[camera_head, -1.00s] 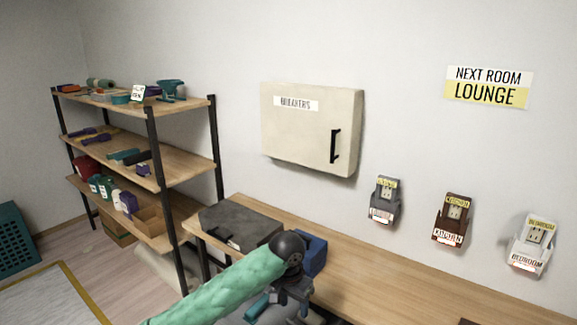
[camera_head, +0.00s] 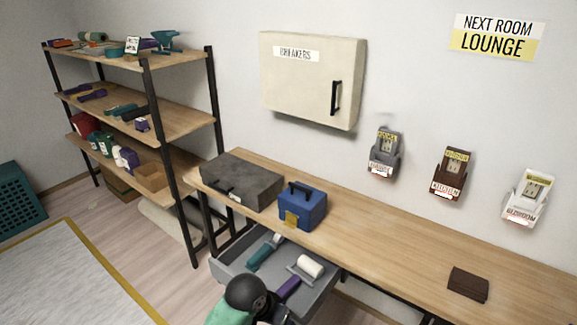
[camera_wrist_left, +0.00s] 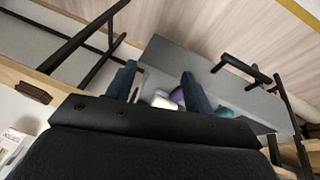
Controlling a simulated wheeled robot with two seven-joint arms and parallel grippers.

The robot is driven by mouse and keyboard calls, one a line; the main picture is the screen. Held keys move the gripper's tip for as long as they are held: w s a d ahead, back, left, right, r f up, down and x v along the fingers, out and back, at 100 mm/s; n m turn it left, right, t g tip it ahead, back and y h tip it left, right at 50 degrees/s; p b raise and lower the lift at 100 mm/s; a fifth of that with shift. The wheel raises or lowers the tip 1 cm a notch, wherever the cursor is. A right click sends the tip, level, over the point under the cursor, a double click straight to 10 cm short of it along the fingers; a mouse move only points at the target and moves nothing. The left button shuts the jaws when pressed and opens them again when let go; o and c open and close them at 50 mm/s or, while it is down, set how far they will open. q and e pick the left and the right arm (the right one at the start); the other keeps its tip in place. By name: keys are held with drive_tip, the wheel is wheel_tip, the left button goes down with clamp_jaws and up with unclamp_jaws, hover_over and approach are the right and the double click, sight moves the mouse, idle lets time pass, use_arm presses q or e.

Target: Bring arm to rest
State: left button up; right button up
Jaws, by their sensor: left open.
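My left arm, in a green sleeve with a black wrist joint, shows at the bottom of the head view, in front of the open drawer. The fingers of my left gripper (camera_wrist_left: 158,90) show in the left wrist view, spread apart with nothing held between them. Beyond them is the grey drawer (camera_head: 232,268) with a white roller (camera_head: 310,266), a purple-handled tool (camera_head: 288,288) and a teal tool (camera_head: 264,252) in it. My right gripper is not in view.
The wooden workbench (camera_head: 385,238) carries a dark grey case (camera_head: 240,182), a blue box (camera_head: 303,207) and a brown block (camera_head: 468,284). The drawer juts out below its front edge. A stocked shelf (camera_head: 180,108) stands left. A breaker box (camera_head: 311,80) and several labelled holders hang on the wall.

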use_arm(q)
drive_tip(key=s+a+f+n+t+y, duration=0.1)
drive_tip(key=s+a+f+n+y, duration=0.1)
drive_tip(key=s+a, duration=0.8)
drive_tip(key=s+a+f+n+y, duration=0.2)
drive_tip(key=s+a+f, duration=0.1)
drive_tip(key=s+a, duration=0.6)
drive_tip(key=s+d+f+g, duration=0.1)
drive_tip(key=d+f, duration=0.1)
drive_tip(key=f, duration=1.1)
drive_tip(key=s+d+f+g, duration=0.1)
drive_tip(key=d+f, duration=0.2)
drive_tip(key=f, duration=0.9)
drive_tip(key=shift+s+d+f+h, duration=0.2)
drive_tip(key=shift+s+f+h, duration=0.05)
drive_tip(key=shift+f+h, duration=0.15)
